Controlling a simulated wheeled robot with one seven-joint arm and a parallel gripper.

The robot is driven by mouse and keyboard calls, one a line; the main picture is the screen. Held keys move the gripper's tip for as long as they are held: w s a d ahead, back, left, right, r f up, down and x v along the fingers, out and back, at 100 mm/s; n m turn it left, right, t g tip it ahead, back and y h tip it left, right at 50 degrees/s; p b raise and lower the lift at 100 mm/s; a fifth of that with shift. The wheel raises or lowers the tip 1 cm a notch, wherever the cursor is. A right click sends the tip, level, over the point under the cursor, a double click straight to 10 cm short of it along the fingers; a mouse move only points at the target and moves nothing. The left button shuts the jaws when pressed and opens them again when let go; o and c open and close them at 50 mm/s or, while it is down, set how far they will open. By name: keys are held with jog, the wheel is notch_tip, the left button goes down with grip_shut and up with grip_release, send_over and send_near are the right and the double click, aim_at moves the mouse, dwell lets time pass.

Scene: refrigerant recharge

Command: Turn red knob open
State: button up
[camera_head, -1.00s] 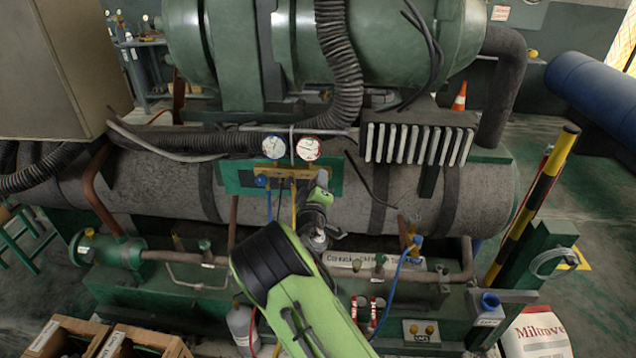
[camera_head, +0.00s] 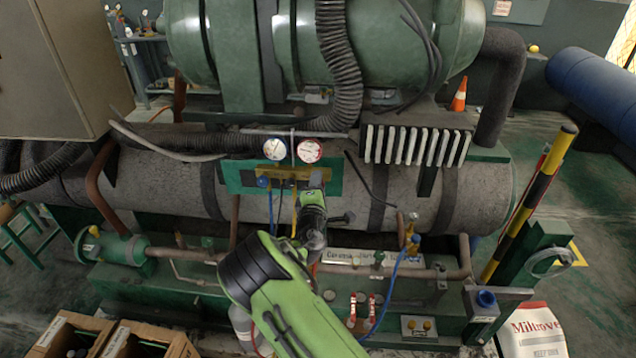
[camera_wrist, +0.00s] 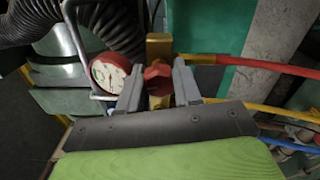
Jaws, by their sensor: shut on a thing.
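The red knob (camera_wrist: 158,76) is on the brass manifold (camera_wrist: 158,48) in the wrist view. The two grey fingers of my gripper (camera_wrist: 158,84) stand on either side of it and are shut on it. In the head view my green arm reaches up to the right end of the brass manifold (camera_head: 290,174), and my wrist hides the red knob there. A red-rimmed gauge (camera_head: 309,150) and a blue-rimmed gauge (camera_head: 275,150) sit above the manifold. A blue knob (camera_head: 263,181) shows at its left end. The red-rimmed gauge (camera_wrist: 110,73) is close beside the left finger in the wrist view.
Red (camera_wrist: 270,66), yellow (camera_wrist: 265,108) and blue (camera_wrist: 290,144) hoses run right from the manifold area. A black corrugated hose (camera_head: 340,70) hangs above the gauges. A large grey cylinder (camera_head: 420,195) lies behind my arm. A green plate (camera_head: 235,180) backs the manifold.

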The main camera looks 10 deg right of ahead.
jog(key=shift+a+n, duration=0.1)
jog(key=shift+n, duration=0.2)
jog(key=o, duration=1)
jog(key=shift+o, duration=0.2)
jog(key=b+v, duration=0.4)
jog(key=v, duration=1.1)
jog(key=shift+s, duration=0.35)
jog(key=shift+a, duration=0.1)
